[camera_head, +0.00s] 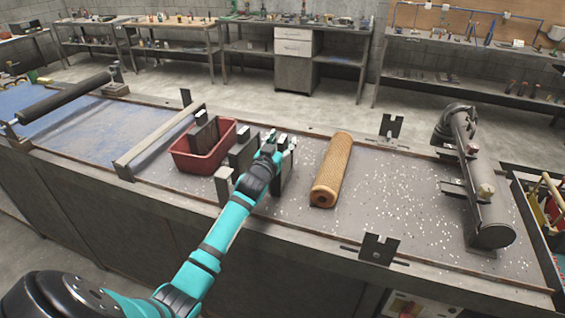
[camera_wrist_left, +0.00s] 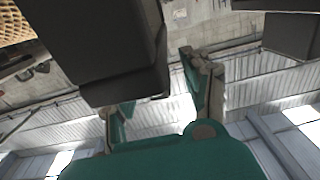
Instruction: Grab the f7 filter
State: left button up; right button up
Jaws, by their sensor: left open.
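The filter (camera_head: 332,168), a tan mesh cylinder with a round end cap, lies on the workbench right of my left gripper. A corner of tan mesh also shows at the top left of the left wrist view (camera_wrist_left: 14,16). My left gripper (camera_head: 287,150) is open, apart from the filter, beside upright grey blocks. Its fingers (camera_wrist_left: 160,100) stand apart in the left wrist view, with a large dark block (camera_wrist_left: 105,50) close to them. I cannot tell whether they touch it. My right gripper is not in view.
A red bin (camera_head: 205,165) and several upright grey blocks (camera_head: 243,148) stand left of the filter. A grey metal tube assembly (camera_head: 480,190) lies at the right. The bench surface (camera_head: 400,190) between it and the filter is free. Raised metal brackets (camera_head: 379,248) line the bench edges.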

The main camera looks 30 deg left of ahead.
pick_arm(q)
jog(key=shift+w+a, duration=0.1)
jog(key=shift+w, duration=0.3)
grip_shut()
